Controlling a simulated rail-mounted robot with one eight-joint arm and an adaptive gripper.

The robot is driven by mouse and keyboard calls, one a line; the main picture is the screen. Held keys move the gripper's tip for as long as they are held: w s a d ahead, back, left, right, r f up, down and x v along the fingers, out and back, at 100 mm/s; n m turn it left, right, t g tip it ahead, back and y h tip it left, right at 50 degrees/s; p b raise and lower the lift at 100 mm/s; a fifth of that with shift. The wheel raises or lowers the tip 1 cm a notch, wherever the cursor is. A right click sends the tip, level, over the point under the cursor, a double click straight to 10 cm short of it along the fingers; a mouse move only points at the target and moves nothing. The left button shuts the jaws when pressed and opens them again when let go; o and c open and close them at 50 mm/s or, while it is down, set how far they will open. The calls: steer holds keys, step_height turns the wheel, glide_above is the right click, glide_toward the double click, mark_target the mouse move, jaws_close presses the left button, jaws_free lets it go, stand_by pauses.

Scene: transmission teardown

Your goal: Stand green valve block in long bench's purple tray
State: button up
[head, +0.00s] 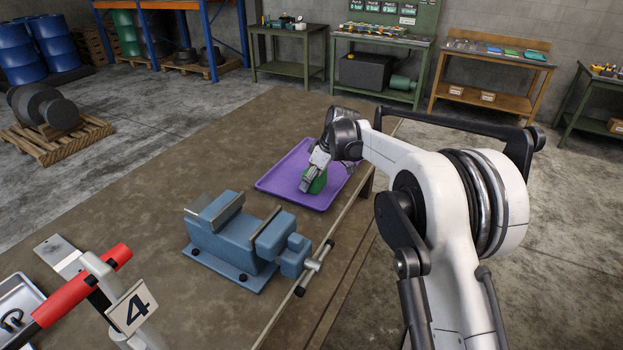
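The green valve block (320,184) is a small green shape low over the purple tray, partly hidden by my gripper. The purple tray (277,183) lies flat on the long bench (150,202), near its right edge. My gripper (308,182) is over the right half of the tray and reaches down to the block. A finger overlaps the block's left side in this view. I cannot tell whether the fingers press on the block, or whether its base touches the tray floor.
A blue bench vise (238,240) stands on the bench in front of the tray. Its handle juts over the right edge. A red-handled tool (82,285), a number 4 sign (132,306) and a metal tray (16,303) are at lower left. The bench left of the purple tray is clear.

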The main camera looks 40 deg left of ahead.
steer(key=o, duration=0.3)
steer(key=shift+o, duration=0.2)
steer(key=shift+r, duration=0.1)
steer(key=v, duration=1.2)
steer(key=shift+b, duration=0.45)
